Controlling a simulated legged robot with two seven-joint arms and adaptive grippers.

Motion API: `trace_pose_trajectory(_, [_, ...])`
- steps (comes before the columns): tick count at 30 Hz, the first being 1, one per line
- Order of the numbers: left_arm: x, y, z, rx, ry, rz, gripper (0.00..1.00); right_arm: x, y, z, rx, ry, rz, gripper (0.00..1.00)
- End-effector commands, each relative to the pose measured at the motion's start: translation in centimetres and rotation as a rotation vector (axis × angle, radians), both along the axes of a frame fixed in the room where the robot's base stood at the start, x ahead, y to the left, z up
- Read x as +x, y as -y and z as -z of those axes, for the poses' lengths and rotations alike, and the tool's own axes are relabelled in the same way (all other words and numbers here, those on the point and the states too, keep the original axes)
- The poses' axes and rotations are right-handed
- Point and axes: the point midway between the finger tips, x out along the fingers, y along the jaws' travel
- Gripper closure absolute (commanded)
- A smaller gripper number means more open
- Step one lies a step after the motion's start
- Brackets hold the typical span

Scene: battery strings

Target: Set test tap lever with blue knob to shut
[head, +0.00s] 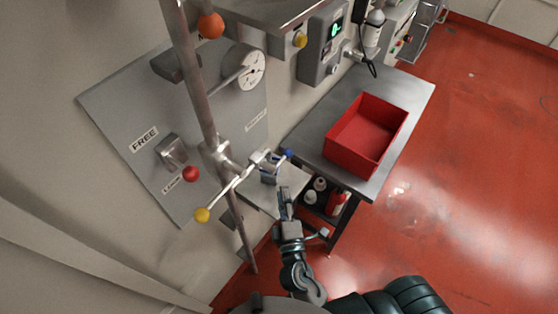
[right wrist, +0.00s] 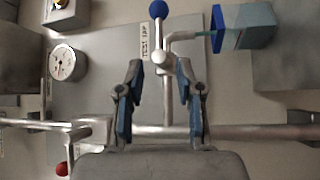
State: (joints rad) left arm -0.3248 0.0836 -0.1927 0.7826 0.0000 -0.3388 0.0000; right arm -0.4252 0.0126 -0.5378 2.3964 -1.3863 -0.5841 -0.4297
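The test tap's blue knob (head: 287,153) shows in the head view just above my right gripper, at the end of a short lever. In the right wrist view the blue knob (right wrist: 158,10) is at the top, with its lever running down to a pale round tap body (right wrist: 158,57). A TEST TAP label (right wrist: 147,42) is beside it. My right gripper (right wrist: 158,82) is open and empty, its blue-padded fingers on either side of the tap's stem, apart from the knob. In the head view the right gripper (head: 285,192) is below the tap. My left gripper is out of view.
A spout with a teal streak points at a blue-rimmed container (right wrist: 245,25). A thick pipe (right wrist: 255,132) crosses near the fingers. A yellow knob (head: 202,215), red knob (head: 190,173) and gauge (head: 245,68) are nearby. A red bin (head: 365,135) stands on the bench.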

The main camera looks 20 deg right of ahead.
Motion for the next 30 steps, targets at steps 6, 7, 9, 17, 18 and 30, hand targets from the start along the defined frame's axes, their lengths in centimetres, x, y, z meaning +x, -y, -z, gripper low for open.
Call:
trace_pose_trajectory(6, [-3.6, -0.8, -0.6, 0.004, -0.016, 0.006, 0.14, 5.0, 0.7, -1.2, -0.002, 0.003, 0.002, 0.64])
trace_pose_trajectory(7, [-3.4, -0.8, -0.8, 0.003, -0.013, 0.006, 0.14, 5.6, 0.8, -1.2, -0.003, 0.004, 0.001, 0.64])
trace_pose_trajectory(9, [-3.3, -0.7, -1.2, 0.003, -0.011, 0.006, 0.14, 6.9, 0.9, -1.3, -0.003, 0.003, 0.001, 0.64])
trace_pose_trajectory(17, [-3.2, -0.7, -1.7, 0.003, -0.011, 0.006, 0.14, 9.9, 1.3, -1.4, -0.001, -0.001, 0.000, 0.64])
trace_pose_trajectory(18, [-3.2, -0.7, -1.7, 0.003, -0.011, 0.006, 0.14, 10.1, 1.4, -1.4, -0.001, -0.001, 0.000, 0.64])
trace_pose_trajectory(30, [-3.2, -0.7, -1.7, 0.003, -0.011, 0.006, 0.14, 10.2, 1.4, -1.4, 0.000, -0.001, 0.000, 0.89])
